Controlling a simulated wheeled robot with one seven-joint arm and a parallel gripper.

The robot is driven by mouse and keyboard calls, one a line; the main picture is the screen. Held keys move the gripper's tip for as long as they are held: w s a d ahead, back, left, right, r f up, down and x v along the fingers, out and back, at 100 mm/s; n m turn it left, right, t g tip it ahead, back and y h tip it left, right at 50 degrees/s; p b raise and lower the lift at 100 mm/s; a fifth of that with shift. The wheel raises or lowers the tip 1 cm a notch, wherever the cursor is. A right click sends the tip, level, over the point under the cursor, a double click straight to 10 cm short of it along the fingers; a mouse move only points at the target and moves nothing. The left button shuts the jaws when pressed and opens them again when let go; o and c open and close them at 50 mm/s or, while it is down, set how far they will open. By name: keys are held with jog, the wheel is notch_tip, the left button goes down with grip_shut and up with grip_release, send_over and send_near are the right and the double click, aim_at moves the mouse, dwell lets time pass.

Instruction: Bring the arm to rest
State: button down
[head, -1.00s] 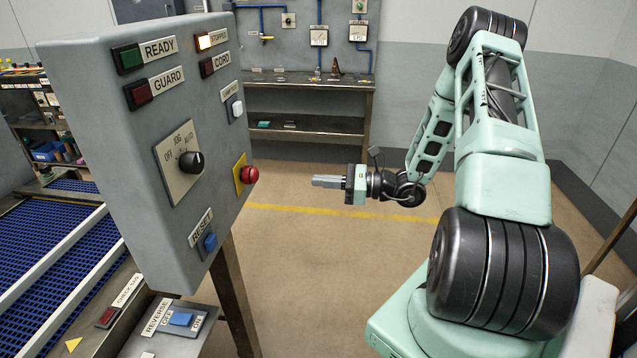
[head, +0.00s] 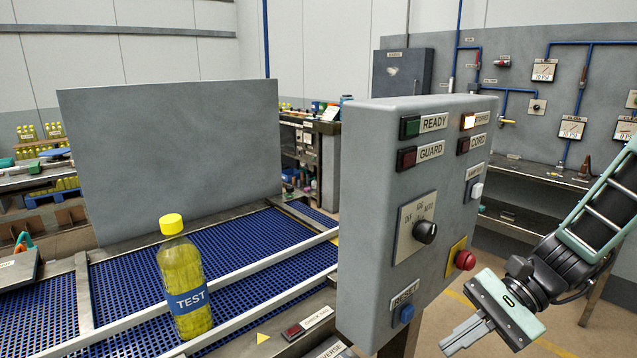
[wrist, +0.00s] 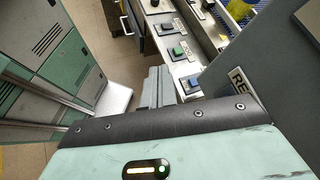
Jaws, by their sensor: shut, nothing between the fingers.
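My gripper (head: 467,335) is at the lower right of the head view, its grey fingers together and empty, pointing down and left. It is in front of the right side of the grey control box (head: 375,200), below the red stop button (head: 465,260), apart from it in the picture. My arm (head: 600,215) comes in from the right edge; most of it is out of view. In the wrist view the shut fingers (wrist: 159,88) show beside a panel with green and blue buttons. The box has a black selector knob (head: 425,232) and a blue reset button (head: 407,313).
A yellow-capped TEST bottle (head: 186,285) stands upright on the blue conveyor (head: 235,250), left of the box. A grey upright panel (head: 170,150) stands behind it. A workbench (head: 530,195) runs along the back right. Some floor (head: 440,318) shows between box and arm.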

jog(key=s+a+r+n+t+h, duration=0.1)
jog(key=s+a+n+h, duration=0.3)
jog(key=s+n, duration=0.3)
jog(key=s+a+r+n+t+h+b, duration=0.1)
jog(key=s+a+n+h, duration=0.2)
jog(key=s+n+h, duration=0.3)
jog(key=s+n, duration=0.1)
jog(key=n, duration=0.4)
jog(key=shift+a+r+n+t+h, duration=0.25)
jog(key=shift+a+n+t+h, duration=0.05)
jog(key=shift+a+h, duration=0.1)
